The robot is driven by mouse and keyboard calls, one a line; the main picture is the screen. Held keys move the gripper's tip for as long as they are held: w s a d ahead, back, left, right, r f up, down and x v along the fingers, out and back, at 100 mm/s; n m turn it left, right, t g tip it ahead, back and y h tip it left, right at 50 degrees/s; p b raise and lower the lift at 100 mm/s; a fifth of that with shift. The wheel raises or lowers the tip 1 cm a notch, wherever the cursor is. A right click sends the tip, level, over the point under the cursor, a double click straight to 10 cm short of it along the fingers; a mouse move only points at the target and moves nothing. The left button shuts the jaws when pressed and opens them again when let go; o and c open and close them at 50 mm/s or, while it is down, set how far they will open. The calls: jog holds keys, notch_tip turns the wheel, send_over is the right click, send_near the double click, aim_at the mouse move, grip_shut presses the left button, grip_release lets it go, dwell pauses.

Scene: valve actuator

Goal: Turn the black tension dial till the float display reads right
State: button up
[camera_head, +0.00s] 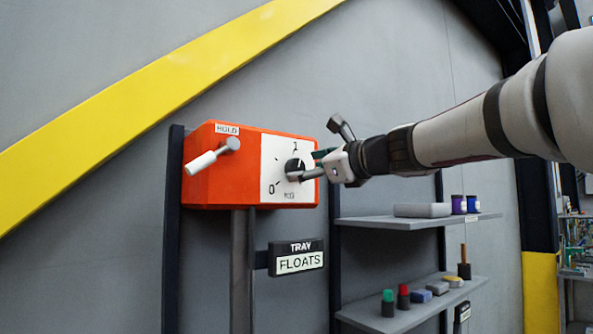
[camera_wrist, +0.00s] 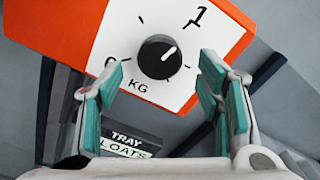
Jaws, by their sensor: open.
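The black tension dial (camera_head: 294,169) sits on the white scale face of an orange box (camera_head: 221,166). In the wrist view the dial (camera_wrist: 160,59) is round, and its white pointer line aims up and right, between 0 and 1 and nearer the 1. The scale is marked KG. My gripper (camera_head: 311,165) is at the dial in the head view. In the wrist view its teal-padded fingers (camera_wrist: 166,76) are open, one on each side below the dial, with gaps showing. The float display (camera_head: 298,262) below the box reads FLOATS under the word TRAY.
A white-handled lever (camera_head: 213,156) marked HOLD sticks out from the box's left side. Shelves (camera_head: 412,221) at the right hold a grey case (camera_head: 422,210), purple jars (camera_head: 458,204) and several small items. A dark post (camera_head: 243,262) supports the box.

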jog(key=v, duration=0.8)
jog(key=shift+f, duration=0.1)
jog(key=s+f+n+g+h+b, duration=0.1)
jog(key=s+f+n+g, duration=0.1)
jog(key=s+f+n, duration=0.35)
jog(key=s+f+n+g+h, duration=0.1)
jog(key=s+f+n+g, duration=0.1)
jog(key=f, duration=0.6)
jog(key=s+f+n+g+h+b, duration=0.1)
jog(key=s+f+n, duration=0.25)
jog(key=f, duration=0.35)
jog(key=s+d+f+n+g+h+b, duration=0.1)
jog(key=s+d+f+n+g+h, duration=0.1)
jog(key=s+f+n, duration=0.4)
jog(key=s+d+f+n+g+h+b, duration=0.1)
jog(key=s+d+f+n+h, duration=0.4)
jog(key=f, duration=0.9)
jog(key=s+d+n+g, duration=0.1)
jog(key=s, duration=0.1)
jog(key=shift+s+d, duration=0.35)
jog(key=shift+f, duration=0.1)
